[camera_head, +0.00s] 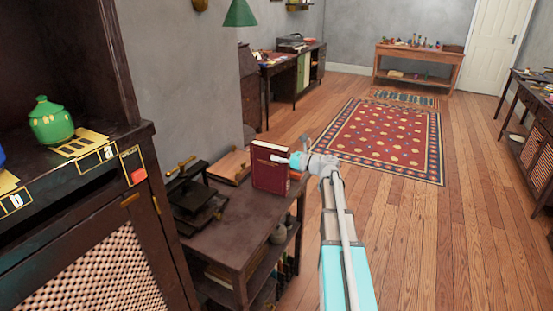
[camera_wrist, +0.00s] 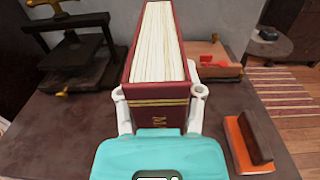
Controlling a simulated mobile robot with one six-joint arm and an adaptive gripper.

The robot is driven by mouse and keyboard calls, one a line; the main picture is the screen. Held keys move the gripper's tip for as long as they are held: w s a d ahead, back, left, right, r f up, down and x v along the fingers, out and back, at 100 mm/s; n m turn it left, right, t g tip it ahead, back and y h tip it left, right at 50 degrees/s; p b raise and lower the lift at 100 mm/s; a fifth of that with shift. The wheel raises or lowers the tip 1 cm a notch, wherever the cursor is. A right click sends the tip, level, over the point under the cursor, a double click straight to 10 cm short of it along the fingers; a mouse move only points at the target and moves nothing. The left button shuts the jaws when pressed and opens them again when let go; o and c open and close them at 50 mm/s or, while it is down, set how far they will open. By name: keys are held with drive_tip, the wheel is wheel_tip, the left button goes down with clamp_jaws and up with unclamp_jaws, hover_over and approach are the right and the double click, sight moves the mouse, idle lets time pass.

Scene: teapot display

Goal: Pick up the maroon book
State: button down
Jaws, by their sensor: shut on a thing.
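The maroon book (camera_head: 270,168) stands upright on the dark side table (camera_head: 222,244), near its far right part. In the wrist view the book (camera_wrist: 159,108) shows its spine with gold bands towards me and its cream pages on top. My gripper (camera_head: 297,161) reaches the book from the right in the head view. In the wrist view my gripper (camera_wrist: 159,95) has one white finger on each side of the book, near the spine, and is shut on it. I cannot tell whether the book's bottom touches the table.
A dark book press (camera_head: 190,195) stands left of the book, and a wooden board (camera_head: 230,165) lies behind it. An orange and brown block (camera_wrist: 248,143) lies on the table at right in the wrist view. A cabinet with a green teapot (camera_head: 52,122) is at left. Open floor lies right.

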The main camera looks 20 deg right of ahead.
sight(279, 147)
drive_tip(key=shift+r+p, duration=1.4)
drive_tip(key=shift+r, duration=0.15)
drive_tip(key=s+a+r+p, duration=0.7)
drive_tip(key=s+r+p, duration=0.2)
drive_tip(key=s, duration=0.3)
drive_tip(key=shift+s+r+p, duration=0.15)
drive_tip(key=shift+r+p, duration=0.2)
drive_tip(key=shift+r, duration=0.1)
wheel_tip(279, 147, up, 6)
drive_tip(key=p, duration=0.6)
